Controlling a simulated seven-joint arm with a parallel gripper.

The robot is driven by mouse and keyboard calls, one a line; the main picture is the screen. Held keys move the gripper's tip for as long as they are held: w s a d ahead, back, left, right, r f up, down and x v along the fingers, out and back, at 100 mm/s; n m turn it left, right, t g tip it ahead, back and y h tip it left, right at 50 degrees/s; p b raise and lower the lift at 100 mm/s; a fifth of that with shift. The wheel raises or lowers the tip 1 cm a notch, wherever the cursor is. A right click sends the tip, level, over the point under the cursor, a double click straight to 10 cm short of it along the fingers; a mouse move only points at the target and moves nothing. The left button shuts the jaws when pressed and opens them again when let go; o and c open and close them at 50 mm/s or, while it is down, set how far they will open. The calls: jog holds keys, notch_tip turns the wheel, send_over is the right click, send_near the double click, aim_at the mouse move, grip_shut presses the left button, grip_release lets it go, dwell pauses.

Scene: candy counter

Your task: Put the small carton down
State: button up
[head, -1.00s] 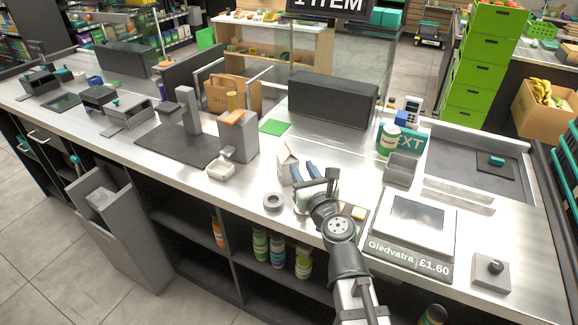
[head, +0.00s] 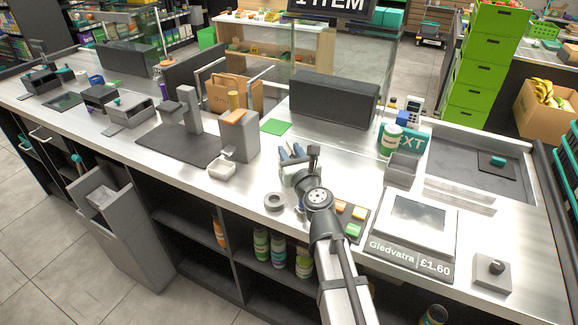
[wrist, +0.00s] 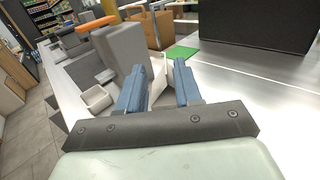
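My gripper (head: 290,150) is low over the counter, left of the scale. In the wrist view a pale white shape, probably the small carton (wrist: 163,88), shows between the fingers (wrist: 165,72). I cannot tell whether they press on it. In the head view my gripper covers the spot where the carton was seen, and the carton is not clearly visible there. Whether its base touches the counter is hidden.
A grey ring (head: 274,201) lies at the counter's (head: 340,155) front. A white dish (head: 222,170) and a grey scanner column (head: 239,140) stand to the left, a green mat (head: 275,127) behind. The scale (head: 415,222) is to the right. Bare counter lies right of my gripper.

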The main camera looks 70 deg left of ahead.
aim_at(287, 142)
jog(key=shift+w+a, duration=0.2)
jog(key=shift+a, duration=1.15)
jog(key=shift+w+a, duration=0.15)
jog(key=shift+a, duration=1.2)
jog(key=shift+c, duration=0.2)
grip_shut()
